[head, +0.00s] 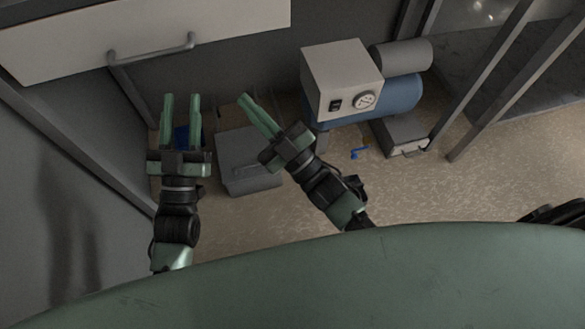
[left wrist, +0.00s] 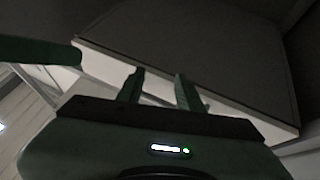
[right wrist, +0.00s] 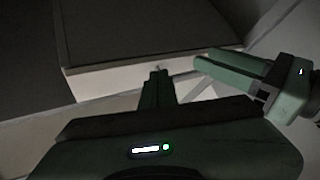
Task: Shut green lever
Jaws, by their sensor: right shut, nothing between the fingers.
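I cannot make out a green lever in any view; the only green parts I see are on my own arms and body. My left gripper (head: 182,99) is open and empty, its two fingers apart and pointing up the head view, below the drawer handle. Its parted fingers also show in the left wrist view (left wrist: 157,75). My right gripper (head: 244,98) is shut and empty, tilted up and left, with its fingers together; they also show in the right wrist view (right wrist: 159,72). The left gripper's fingers reach into the right wrist view from the right.
A white drawer front (head: 140,30) with a bar handle (head: 150,50) is at upper left. A grey box (head: 238,150) stands on the floor between my arms. A machine (head: 342,75) with a switch and dial sits on a blue tank (head: 390,95). A small blue item (head: 358,154) lies on open floor.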

